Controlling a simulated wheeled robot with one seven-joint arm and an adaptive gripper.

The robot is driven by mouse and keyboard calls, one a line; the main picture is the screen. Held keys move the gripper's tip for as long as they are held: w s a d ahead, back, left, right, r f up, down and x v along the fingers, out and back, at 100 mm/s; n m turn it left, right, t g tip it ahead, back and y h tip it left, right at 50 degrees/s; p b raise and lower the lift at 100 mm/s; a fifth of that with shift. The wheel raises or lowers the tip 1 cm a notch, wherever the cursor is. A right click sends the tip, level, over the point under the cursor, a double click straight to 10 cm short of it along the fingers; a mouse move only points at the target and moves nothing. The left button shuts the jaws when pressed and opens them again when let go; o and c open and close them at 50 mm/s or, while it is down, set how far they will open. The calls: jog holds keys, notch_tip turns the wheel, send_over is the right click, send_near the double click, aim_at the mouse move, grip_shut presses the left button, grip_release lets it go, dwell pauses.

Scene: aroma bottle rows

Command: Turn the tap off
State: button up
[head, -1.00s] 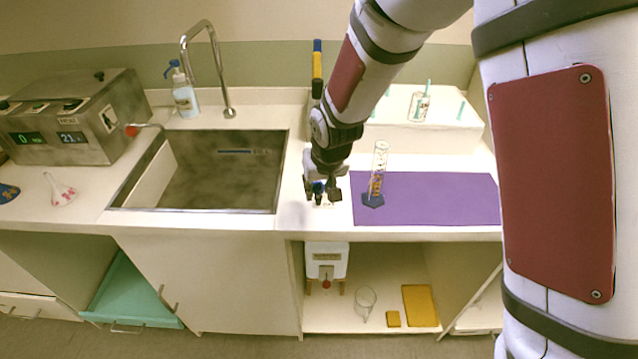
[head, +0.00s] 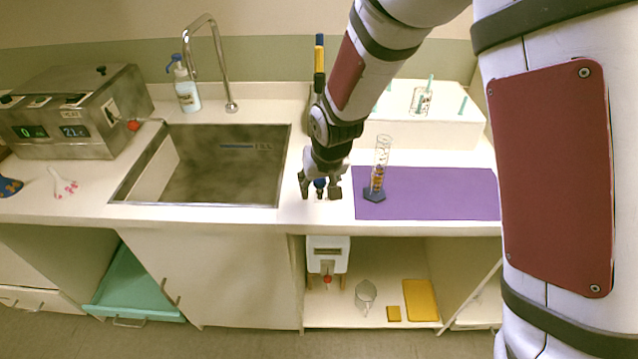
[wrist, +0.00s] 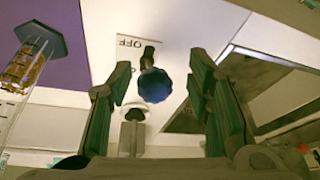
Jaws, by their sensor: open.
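The tap's blue knob (wrist: 154,85) shows in the wrist view between the two open fingers of my gripper (wrist: 160,95), apart from both. A short dark piece (wrist: 148,56) sticks out from the knob towards a white label reading OFF (wrist: 130,43). A second part of the label is mostly hidden behind the knob. In the head view the blue knob (head: 320,183) shows between the fingertips of my gripper (head: 319,188), over the counter between the sink and the purple mat. The gripper is open and holds nothing.
A measuring cylinder (head: 379,170) stands on the purple mat (head: 440,195), close right of my gripper. The sink (head: 215,165) with its tall spout (head: 222,70) lies to the left. A white box (head: 430,120) stands behind the mat.

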jog(key=shift+s+d+r, duration=0.1)
jog(key=shift+r, duration=0.45)
jog(key=v, duration=1.1)
jog(key=shift+s, duration=0.1)
jog(key=s+d+r+m, duration=0.1)
jog(key=s+d+r, duration=0.3)
jog(key=s, duration=0.3)
jog(key=s+d+r+h, duration=0.1)
jog(key=s+d+r, duration=0.3)
jog(key=s+d, duration=0.3)
jog(key=s+d+r+m, duration=0.1)
jog(key=s+d+r, duration=0.3)
jog(key=s, duration=0.5)
jog(key=shift+s+d+m+t, duration=0.2)
jog(key=shift+d+m+t, duration=0.15)
jog(key=shift+d, duration=0.75)
